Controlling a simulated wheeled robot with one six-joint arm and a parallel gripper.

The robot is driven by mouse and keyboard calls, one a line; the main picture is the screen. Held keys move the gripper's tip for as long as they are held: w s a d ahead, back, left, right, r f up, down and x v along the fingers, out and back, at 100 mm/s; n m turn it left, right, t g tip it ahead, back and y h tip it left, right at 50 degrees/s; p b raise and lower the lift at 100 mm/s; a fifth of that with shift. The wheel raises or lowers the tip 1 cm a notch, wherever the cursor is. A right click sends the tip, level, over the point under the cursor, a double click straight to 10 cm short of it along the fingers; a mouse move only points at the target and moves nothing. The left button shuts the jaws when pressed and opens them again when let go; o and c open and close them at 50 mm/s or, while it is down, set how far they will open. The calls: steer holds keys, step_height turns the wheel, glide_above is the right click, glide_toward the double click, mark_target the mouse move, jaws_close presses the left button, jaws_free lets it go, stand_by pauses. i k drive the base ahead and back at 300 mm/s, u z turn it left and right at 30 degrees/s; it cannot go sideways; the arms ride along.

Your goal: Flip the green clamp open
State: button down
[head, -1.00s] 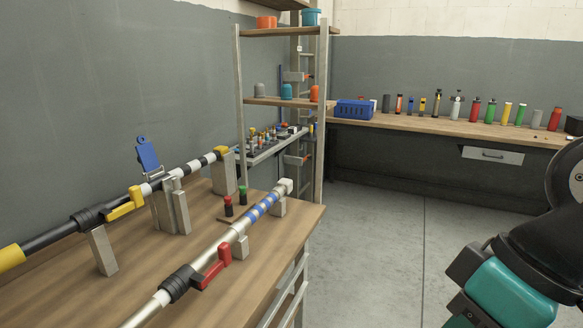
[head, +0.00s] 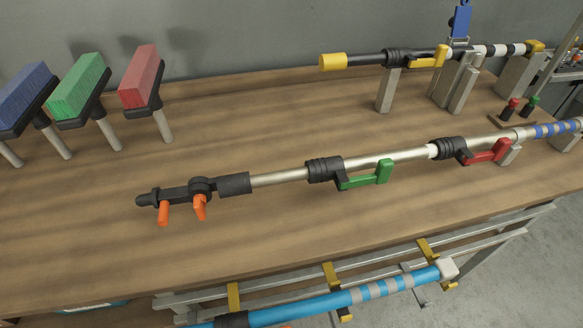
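The green clamp (head: 367,175) is a lever on a black collar (head: 325,169) around a silver telescopic pole (head: 395,155). The lever lies roughly along the pole, on its near side, with its tip raised at the right end. The pole lies across the wooden bench and has a black end with two orange levers (head: 199,206) at the left. A red clamp (head: 488,152) sits farther right on the same pole. My gripper is not in view in the head picture.
A second pole with a yellow clamp (head: 428,62) rests on grey blocks at the back right. Blue, green (head: 79,87) and red (head: 140,76) brushes stand at the back left. A blue pole (head: 330,302) lies on a rack below the bench's front edge. Bare bench (head: 260,130) surrounds the pole.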

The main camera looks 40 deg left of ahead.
mark_target(384, 168)
steer(key=u, duration=1)
steer(key=k, duration=0.5)
steer(key=u, duration=1.35)
steer(key=i, duration=0.9)
steer(key=z, duration=0.9)
